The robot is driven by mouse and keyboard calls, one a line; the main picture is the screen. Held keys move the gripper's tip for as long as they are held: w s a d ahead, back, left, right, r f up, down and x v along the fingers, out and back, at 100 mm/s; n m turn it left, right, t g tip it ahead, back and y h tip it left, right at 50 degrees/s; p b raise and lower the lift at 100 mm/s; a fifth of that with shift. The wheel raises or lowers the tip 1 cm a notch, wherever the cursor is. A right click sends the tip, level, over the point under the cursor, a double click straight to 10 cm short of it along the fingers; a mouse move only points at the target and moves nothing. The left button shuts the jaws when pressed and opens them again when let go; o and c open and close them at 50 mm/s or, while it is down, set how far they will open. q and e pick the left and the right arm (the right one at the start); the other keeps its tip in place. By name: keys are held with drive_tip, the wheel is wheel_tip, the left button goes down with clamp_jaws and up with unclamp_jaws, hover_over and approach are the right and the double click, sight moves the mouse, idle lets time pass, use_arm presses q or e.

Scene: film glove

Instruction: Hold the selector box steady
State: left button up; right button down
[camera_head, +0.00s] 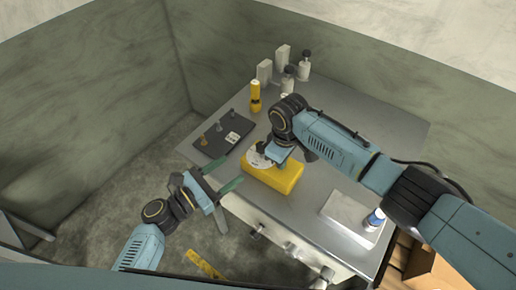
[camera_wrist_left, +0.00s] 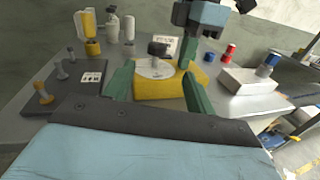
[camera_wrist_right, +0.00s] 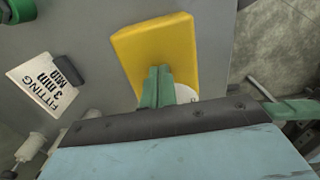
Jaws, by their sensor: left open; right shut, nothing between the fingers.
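The selector box is a yellow block (camera_head: 275,178) on the grey table near its front edge, with a white dial and a dark knob on top. My left gripper (camera_head: 235,170) is open beside the box's left end, fingers pointing at it. In the left wrist view the yellow box (camera_wrist_left: 155,92) shows between and beyond the two green fingers (camera_wrist_left: 158,80). My right gripper (camera_wrist_right: 157,82) is shut and empty above the box, seen in the right wrist view over the yellow top (camera_wrist_right: 155,45). It partly covers the white dial (camera_wrist_right: 185,94). Contact with the box cannot be told.
A dark board (camera_head: 222,137) with small pegs lies left of the box. A yellow bottle (camera_head: 255,96) and several pale containers stand behind. A card reading "FITTING 3 mm MID" (camera_wrist_right: 42,82) lies nearby.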

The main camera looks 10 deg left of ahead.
sight(257, 150)
use_arm(q)
drive_tip(key=shift+n, duration=0.6)
drive_tip(key=x, duration=1.1)
drive_tip(key=shift+w+d+f, duration=0.1)
drive_tip(key=shift+w+f, duration=0.1)
drive_tip(key=shift+w, duration=0.1)
drive_tip(key=c, duration=1)
drive_tip(key=shift+o, duration=0.2)
drive_tip(key=shift+m, duration=0.3)
